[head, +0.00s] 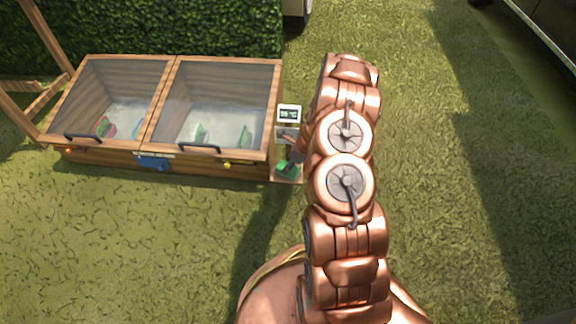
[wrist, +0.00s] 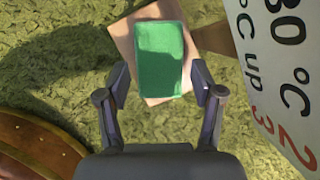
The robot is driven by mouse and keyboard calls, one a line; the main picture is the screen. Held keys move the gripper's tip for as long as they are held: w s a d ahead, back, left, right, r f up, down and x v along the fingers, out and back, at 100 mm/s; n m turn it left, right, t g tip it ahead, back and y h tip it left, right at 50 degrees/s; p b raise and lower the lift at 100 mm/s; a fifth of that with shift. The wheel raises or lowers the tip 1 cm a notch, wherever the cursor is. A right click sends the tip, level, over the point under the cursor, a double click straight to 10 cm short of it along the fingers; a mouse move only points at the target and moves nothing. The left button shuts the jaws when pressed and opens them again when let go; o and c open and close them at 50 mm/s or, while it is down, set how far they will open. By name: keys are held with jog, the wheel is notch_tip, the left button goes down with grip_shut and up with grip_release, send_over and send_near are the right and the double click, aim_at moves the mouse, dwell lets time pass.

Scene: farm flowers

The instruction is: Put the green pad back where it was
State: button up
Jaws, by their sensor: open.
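The green pad (wrist: 160,58) is a flat green block in the wrist view, lying on a small pale wooden shelf (wrist: 124,38). It also shows in the head view (head: 287,168), low beside the right end of the wooden frame box. My gripper (wrist: 160,92) is open, with one finger on each side of the pad's near end in the picture. I cannot tell whether the fingers touch the pad. In the head view my arm hides part of the space right of the shelf, and the gripper is mostly hidden.
The glazed wooden box (head: 160,168) with two closed lids stands at left, several coloured items behind its glass. A small display (head: 289,113) stands above the shelf. A sign with temperatures (wrist: 275,70) is close at right in the wrist view. Grass around is open.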

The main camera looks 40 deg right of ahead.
jog(key=p+v, duration=0.3)
jog(key=v, duration=0.6)
jog(key=w+a+r+n+y, duration=0.1)
jog(key=a+r+n+y, duration=0.1)
jog(key=a+r+n, duration=0.85)
jog(key=s+a+r+n+g+y, duration=0.1)
jog(key=s+a+r+n+g, duration=0.2)
jog(key=a+r, duration=0.35)
jog(key=s+a+r+n, duration=0.3)
jog(key=s+a+r, duration=0.15)
jog(key=a, duration=0.35)
jog(key=s+a+r+n+g+h, duration=0.1)
jog(key=s+a+r+n+g, duration=0.35)
jog(key=s, duration=0.75)
jog(key=s+d+r+n+h, duration=0.1)
jog(key=s+r+n+h, duration=0.1)
jog(key=s+n, duration=0.3)
jog(key=s+d+r+n+h, duration=0.1)
jog(key=s+r+n, duration=0.3)
jog(key=s, duration=0.7)
jog(key=shift+s+d+r+n+h, duration=0.3)
jog(key=shift+d+r+n+h, duration=0.1)
jog(key=shift+r, duration=0.1)
